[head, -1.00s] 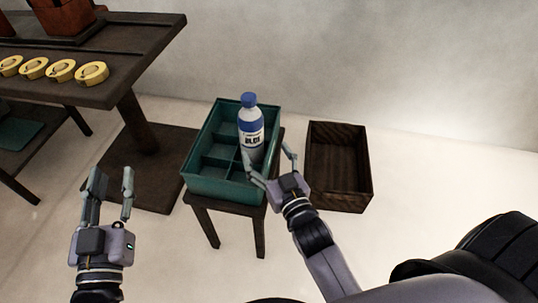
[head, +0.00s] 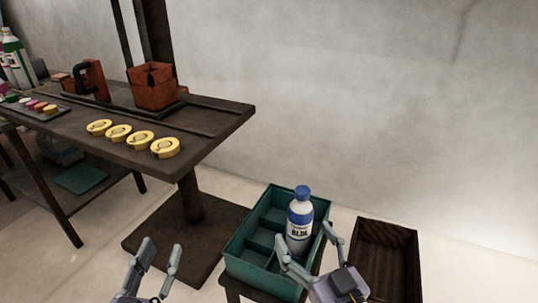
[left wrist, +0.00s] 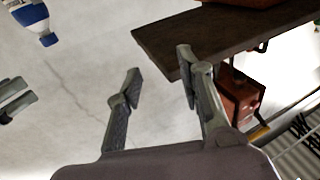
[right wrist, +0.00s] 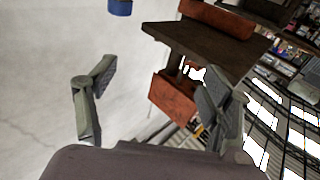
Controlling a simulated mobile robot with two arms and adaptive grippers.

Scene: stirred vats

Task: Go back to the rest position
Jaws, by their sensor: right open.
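My left gripper (head: 160,257) is open and empty in the lower left of the head view, beside the table and apart from everything. Its spread fingers also show in the left wrist view (left wrist: 158,88). My right gripper (head: 306,243) is open at the near side of a white bottle (head: 300,222) with a blue cap and blue label. The bottle stands upright in a compartment of the teal divided crate (head: 247,265). In the right wrist view only the bottle's blue cap (right wrist: 120,7) shows, beyond the open fingers, with nothing between them.
The crate sits on a small dark stool. An empty brown wooden box (head: 385,235) stands to its right. The dark table (head: 215,125) at left bears several yellow rings (head: 165,148) and a red-brown container (head: 153,88). Pale floor lies between table and crate.

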